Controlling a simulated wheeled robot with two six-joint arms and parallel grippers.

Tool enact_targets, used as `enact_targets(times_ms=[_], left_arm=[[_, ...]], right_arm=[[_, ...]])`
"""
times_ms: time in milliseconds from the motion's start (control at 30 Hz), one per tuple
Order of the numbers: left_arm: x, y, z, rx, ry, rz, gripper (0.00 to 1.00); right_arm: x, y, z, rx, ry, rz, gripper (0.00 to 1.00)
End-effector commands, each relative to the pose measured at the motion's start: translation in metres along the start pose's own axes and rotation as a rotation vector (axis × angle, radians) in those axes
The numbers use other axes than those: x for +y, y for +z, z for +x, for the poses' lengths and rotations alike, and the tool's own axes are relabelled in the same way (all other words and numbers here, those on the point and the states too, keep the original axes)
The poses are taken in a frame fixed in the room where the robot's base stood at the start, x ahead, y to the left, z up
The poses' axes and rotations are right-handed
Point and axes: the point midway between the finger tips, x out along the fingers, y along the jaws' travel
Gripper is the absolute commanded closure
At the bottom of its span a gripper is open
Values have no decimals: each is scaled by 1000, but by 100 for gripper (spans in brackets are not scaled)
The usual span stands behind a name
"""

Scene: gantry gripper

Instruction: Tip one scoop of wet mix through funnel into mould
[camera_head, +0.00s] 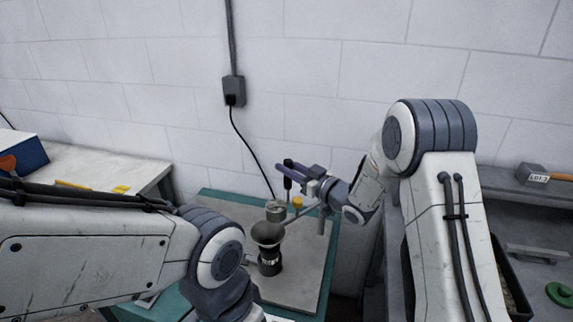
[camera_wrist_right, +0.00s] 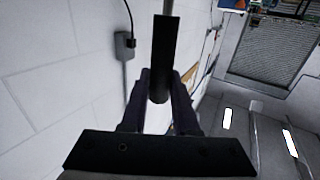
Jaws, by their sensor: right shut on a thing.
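The grey funnel (camera_head: 268,234) sits above a dark cylindrical vessel with a bright band, probably the mould (camera_head: 270,263), on the bench. My right gripper (camera_head: 289,172) is behind and above the funnel, to its right. It is shut on a dark handle (camera_head: 288,184), probably the scoop's, which stands nearly upright. The handle also shows between the fingers in the right wrist view (camera_wrist_right: 165,50). A small metallic cup (camera_head: 276,209) is just behind the funnel; I cannot tell whether it is the scoop's bowl. No wet mix can be made out. My left gripper is out of view.
A small yellow thing (camera_head: 297,201) is right of the cup. The green-edged bench (camera_head: 308,270) has free room right of the mould. A wall socket (camera_head: 233,91) has a hanging cable. A grey side bench (camera_head: 540,220) with a green ring (camera_head: 560,294) is at right.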

Motion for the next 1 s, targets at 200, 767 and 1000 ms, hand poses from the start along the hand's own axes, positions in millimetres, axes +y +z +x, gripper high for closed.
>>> enact_targets(times_ms=[200,767,1000], left_arm=[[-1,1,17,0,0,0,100],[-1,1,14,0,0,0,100],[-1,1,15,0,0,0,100]], right_arm=[[0,26,0,1,0,1,100],[-58,17,17,-107,-6,-416,100],[-57,18,16,-111,-2,-423,100]])
